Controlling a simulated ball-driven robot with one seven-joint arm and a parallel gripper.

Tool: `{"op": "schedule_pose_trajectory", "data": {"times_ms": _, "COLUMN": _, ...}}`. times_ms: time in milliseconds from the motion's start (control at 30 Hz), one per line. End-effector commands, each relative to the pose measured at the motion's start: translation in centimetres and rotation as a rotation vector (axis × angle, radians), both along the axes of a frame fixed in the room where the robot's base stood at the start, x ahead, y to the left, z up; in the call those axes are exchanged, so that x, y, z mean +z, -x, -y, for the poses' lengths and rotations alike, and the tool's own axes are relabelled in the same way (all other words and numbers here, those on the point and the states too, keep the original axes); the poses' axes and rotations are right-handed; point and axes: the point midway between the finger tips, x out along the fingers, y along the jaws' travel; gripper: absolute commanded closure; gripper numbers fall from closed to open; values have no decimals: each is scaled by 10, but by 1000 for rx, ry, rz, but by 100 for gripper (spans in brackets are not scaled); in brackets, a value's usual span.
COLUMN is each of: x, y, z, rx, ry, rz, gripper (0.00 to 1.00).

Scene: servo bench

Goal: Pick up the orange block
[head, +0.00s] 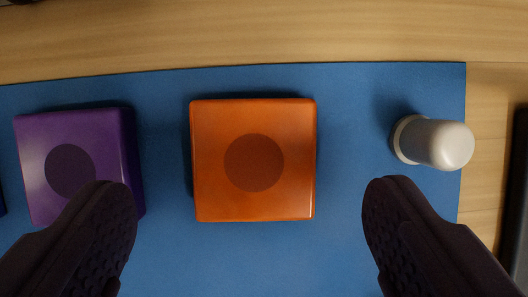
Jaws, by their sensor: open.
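The orange block (225,205) is square with a darker round spot on its top. It lies on a blue mat (270,262), a little left of the middle of the head view. My gripper (244,212) is open, with its two dark fingers wide apart at the lower left and lower right. The block shows between and slightly beyond the fingertips, and no finger appears to touch it. Nothing hides the block. The height of my fingers above the mat is hard to tell.
A purple block (100,145) is at the left, partly covered by my left finger. A white rounded peg (440,143) stands at the right. A wooden bench (300,35) surrounds the mat. A dark object (517,200) is at the right edge. Blue mat is bare around the orange block.

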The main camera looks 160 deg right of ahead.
Motion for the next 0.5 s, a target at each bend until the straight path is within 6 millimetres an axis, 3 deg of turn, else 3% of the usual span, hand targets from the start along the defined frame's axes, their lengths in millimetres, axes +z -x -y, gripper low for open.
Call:
{"op": "schedule_pose_trajectory", "data": {"times_ms": 33, "x": -12, "y": -3, "z": 2, "rx": -2, "ry": 0, "rz": -2, "gripper": 11}}
{"op": "schedule_pose_trajectory", "data": {"times_ms": 200, "x": -30, "y": -11, "z": 0, "rx": 0, "ry": 0, "rz": 0, "gripper": 11}}
{"op": "schedule_pose_trajectory", "data": {"times_ms": 433, "x": -30, "y": -12, "z": 0, "rx": 0, "ry": 0, "rz": 1, "gripper": 11}}
{"op": "schedule_pose_trajectory", "data": {"times_ms": 467, "x": -30, "y": -12, "z": 0, "rx": 0, "ry": 0, "rz": 1, "gripper": 13}}
{"op": "schedule_pose_trajectory", "data": {"times_ms": 500, "x": -30, "y": -12, "z": 0, "rx": 0, "ry": 0, "rz": 1, "gripper": 22}}
